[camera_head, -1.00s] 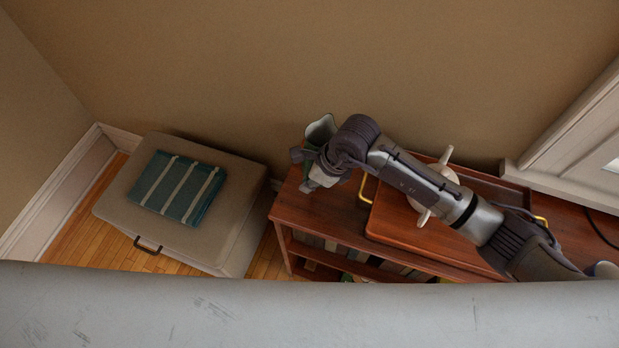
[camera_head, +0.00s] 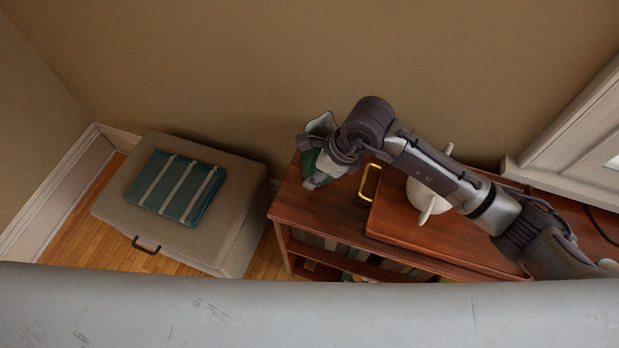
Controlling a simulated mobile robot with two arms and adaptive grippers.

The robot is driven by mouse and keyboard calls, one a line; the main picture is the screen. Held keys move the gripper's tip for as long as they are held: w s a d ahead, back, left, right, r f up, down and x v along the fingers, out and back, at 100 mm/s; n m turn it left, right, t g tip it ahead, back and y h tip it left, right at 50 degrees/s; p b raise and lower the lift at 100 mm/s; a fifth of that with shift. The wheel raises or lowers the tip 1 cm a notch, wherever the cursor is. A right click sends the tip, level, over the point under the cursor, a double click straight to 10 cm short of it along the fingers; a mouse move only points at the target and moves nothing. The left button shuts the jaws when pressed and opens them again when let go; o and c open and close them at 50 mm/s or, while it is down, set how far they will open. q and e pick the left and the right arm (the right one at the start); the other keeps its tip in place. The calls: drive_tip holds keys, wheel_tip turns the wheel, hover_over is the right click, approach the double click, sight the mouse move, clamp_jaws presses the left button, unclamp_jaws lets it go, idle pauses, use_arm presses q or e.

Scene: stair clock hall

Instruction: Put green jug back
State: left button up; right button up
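The green jug (camera_head: 311,161) shows near the middle of the head view, with its pale open mouth (camera_head: 321,124) toward the wall. My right gripper (camera_head: 325,150) is at the jug, its fingers around the jug's side, and appears shut on it. The wrist and fingers hide part of the jug. The jug is over the left end of the reddish wooden bookcase top (camera_head: 305,202). I cannot tell whether its base touches the wood. My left gripper is not in view.
A wooden tray (camera_head: 395,222) with brass handles lies on the bookcase, holding a white teapot (camera_head: 424,197) partly behind my arm. Left of the bookcase, a grey-beige case (camera_head: 218,240) carries a teal striped book-like item (camera_head: 176,187). The wall stands close behind.

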drive_tip(key=w+b+v, duration=0.1)
drive_tip(key=v, duration=0.6)
drive_tip(key=shift+s+d+r, duration=0.2)
drive_tip(key=shift+s+r, duration=0.2)
drive_tip(key=shift+s, duration=0.15)
drive_tip(key=shift+s+f, duration=0.1)
